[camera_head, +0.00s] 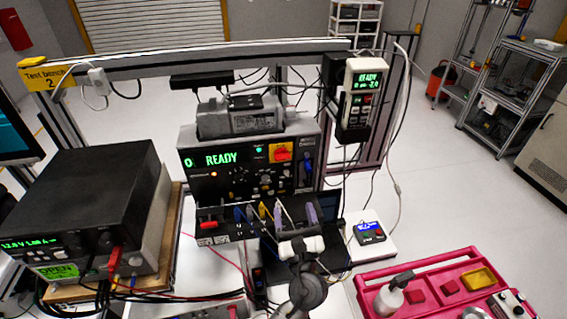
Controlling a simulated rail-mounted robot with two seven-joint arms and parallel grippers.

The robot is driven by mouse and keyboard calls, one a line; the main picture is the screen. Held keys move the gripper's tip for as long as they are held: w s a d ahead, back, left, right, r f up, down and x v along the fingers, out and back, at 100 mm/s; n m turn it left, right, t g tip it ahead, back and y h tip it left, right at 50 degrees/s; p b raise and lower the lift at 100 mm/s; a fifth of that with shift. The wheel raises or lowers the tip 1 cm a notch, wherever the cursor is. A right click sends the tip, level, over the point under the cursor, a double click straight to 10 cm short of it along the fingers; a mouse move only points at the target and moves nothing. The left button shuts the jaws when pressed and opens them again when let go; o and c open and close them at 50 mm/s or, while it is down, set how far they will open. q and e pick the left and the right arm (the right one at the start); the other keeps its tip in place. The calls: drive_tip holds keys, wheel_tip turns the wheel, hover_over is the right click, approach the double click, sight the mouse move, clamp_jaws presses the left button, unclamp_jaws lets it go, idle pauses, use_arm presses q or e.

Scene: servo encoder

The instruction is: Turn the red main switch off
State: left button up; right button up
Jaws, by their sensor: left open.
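The red main switch (282,151) is a red knob on a yellow plate at the upper right of the grey device's front panel. Its exact knob angle is too small to tell. The panel's green display (222,159) reads "0 READY". My left gripper (295,214) is open and empty, in front of and below the panel, apart from the switch. My right gripper is not in view.
A black power supply (80,195) stands at left, with its display lit. A handheld unit (361,95) reading "READY" hangs at the upper right of the device. A pink tray (420,268) with a bottle is at the lower right. Cables hang around the device.

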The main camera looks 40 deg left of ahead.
sight(284, 160)
use_arm(q)
drive_tip(key=p+x, duration=0.3)
drive_tip(key=x, duration=0.9)
drive_tip(key=shift+r+p, duration=0.1)
drive_tip(key=shift+p, duration=0.3)
drive_tip(key=shift+x, duration=0.8)
drive_tip(key=c, duration=0.9)
drive_tip(key=n+g+b, duration=0.3)
drive_tip(key=n+b, duration=0.1)
drive_tip(key=n, duration=0.2)
drive_tip(key=n+g+b, duration=0.3)
drive_tip(key=n+b, duration=0.1)
drive_tip(key=n, duration=0.3)
drive_tip(key=n+g+b, duration=0.2)
drive_tip(key=n+b, duration=0.2)
drive_tip(key=n, duration=0.2)
drive_tip(key=shift+w+d+n+g+y, duration=0.15)
drive_tip(key=shift+w+n+g+y, duration=0.15)
drive_tip(key=shift+g, duration=0.1)
drive_tip(key=shift+r+n+h+b, duration=0.15)
drive_tip(key=shift+n+h+b, duration=0.25)
drive_tip(key=shift+n, duration=0.9)
